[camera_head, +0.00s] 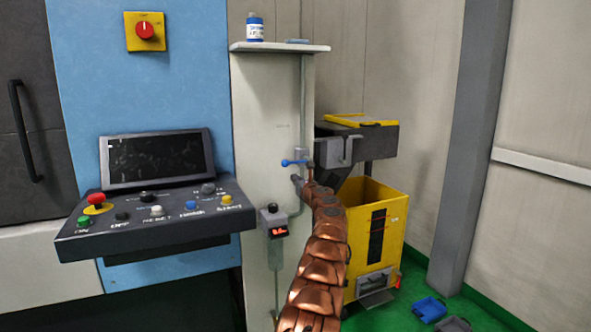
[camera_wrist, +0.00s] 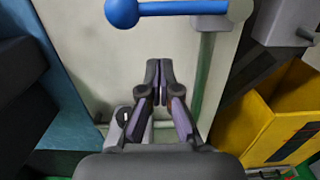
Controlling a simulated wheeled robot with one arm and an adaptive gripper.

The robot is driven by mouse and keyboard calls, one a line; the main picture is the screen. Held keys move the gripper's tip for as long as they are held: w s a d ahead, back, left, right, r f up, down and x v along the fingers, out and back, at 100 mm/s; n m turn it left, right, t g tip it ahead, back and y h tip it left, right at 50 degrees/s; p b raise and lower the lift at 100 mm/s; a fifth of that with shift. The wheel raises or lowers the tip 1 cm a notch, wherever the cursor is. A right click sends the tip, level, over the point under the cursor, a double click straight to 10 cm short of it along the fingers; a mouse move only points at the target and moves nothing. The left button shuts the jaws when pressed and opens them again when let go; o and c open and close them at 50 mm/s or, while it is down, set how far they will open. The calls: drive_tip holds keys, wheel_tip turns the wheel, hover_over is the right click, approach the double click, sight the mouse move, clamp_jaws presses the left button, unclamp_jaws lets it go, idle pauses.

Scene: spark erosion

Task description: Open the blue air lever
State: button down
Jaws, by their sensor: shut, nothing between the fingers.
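The blue air lever (camera_head: 293,162) sits on the pale column, sticking out level to the left from a grey fitting, with a round knob at its left end. In the wrist view the lever (camera_wrist: 180,8) crosses the top edge, with its blue ball knob at the left. My gripper (camera_wrist: 159,68) is shut and empty, its fingertips below the lever in that picture, with a visible gap between them. In the head view my copper-coloured arm rises to the lever's right end, and my gripper (camera_head: 310,170) is small there and partly hidden.
A control panel (camera_head: 150,222) with buttons juts out at the left. A grey box with a red display (camera_head: 274,222) is on the column below the lever. A grey bracket (camera_head: 337,152) and a yellow bin (camera_head: 395,212) stand close at the right. A shelf (camera_head: 280,47) is above.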

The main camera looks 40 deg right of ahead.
drive_tip(key=shift+w+d+r+p, duration=0.15)
drive_tip(key=shift+r+p, duration=0.4)
drive_tip(key=shift+r, duration=1.25)
